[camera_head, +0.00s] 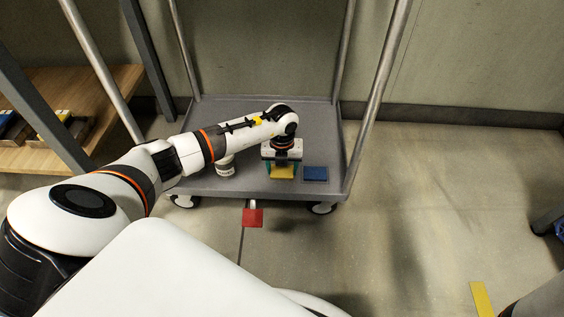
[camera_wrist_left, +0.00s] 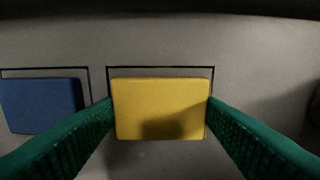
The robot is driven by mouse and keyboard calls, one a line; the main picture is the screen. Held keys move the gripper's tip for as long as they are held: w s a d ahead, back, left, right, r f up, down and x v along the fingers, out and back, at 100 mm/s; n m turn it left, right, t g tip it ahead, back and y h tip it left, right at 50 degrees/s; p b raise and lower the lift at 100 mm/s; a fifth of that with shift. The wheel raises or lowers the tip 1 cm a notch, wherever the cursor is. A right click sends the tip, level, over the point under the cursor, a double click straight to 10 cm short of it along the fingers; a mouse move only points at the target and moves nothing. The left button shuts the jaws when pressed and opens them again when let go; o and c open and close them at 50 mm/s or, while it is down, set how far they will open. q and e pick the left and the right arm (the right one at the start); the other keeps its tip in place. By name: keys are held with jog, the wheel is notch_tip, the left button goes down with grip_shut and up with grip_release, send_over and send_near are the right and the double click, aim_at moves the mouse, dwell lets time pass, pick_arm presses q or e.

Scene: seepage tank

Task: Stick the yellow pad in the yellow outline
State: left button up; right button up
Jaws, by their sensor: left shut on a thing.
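The yellow pad (camera_head: 283,172) is on the grey cart deck, under my left gripper (camera_head: 282,165). In the left wrist view the yellow pad (camera_wrist_left: 160,108) lies between the two green fingers, which touch its left and right sides. A dark outline shows along its far edge and upper corners. The left gripper is shut on the pad, which looks level with the deck. A blue pad (camera_head: 315,174) lies just to the right in the head view. A yellow strip (camera_head: 482,299) lies on the floor at lower right; I cannot tell if it belongs to a yellow outline.
The cart deck (camera_head: 240,130) has metal posts at its corners. A white cylinder (camera_head: 225,167) stands on it left of the gripper. A red pedal (camera_head: 252,217) sticks out in front. A wooden shelf (camera_head: 50,155) is at left. The floor right of the cart is mostly clear.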

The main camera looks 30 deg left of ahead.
pick_arm(q)
jog(key=shift+f, duration=0.2)
dwell(0.3)
dwell(0.4)
jog(key=o, duration=0.9)
